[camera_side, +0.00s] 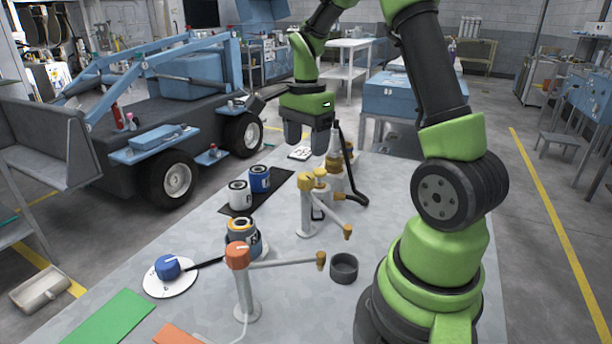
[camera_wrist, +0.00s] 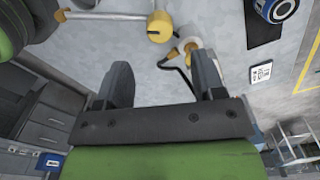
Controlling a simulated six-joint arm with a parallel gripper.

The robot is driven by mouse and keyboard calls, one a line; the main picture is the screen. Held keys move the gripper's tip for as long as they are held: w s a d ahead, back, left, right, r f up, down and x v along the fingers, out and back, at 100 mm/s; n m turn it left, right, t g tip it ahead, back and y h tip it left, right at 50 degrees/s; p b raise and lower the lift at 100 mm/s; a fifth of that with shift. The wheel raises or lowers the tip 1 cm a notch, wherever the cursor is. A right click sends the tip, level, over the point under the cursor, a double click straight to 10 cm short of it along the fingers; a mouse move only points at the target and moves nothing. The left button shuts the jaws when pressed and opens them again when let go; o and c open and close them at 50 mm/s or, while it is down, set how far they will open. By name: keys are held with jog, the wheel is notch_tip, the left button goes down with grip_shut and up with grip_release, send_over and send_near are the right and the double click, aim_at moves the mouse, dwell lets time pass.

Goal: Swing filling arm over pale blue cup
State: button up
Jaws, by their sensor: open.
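My gripper (camera_side: 307,136) points down with its fingers apart and empty, above the back part of the table. In the wrist view my gripper (camera_wrist: 163,78) also shows open. A filling arm with a yellow cap (camera_side: 305,182) stands in front of it, its bar reaching to the right and toward the camera. In the wrist view a yellow cap (camera_wrist: 159,27) with a grey bar lies just beyond the fingers, not between them. A second filling arm with an orange cap (camera_side: 238,256) stands nearer, its bar pointing right. I cannot make out a pale blue cup; a dark grey cup (camera_side: 344,267) stands on the table.
A white can (camera_side: 239,196) and a blue can (camera_side: 260,180) stand on a black mat at left. A banded container (camera_side: 243,238) and a blue knob (camera_side: 167,267) on a white disc are nearer. A black hose (camera_side: 352,175) curves behind the yellow-capped post.

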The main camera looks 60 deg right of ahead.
aim_at(306, 175)
notch_tip(306, 175, down, 8)
jog(key=shift+c, duration=0.4)
grip_shut()
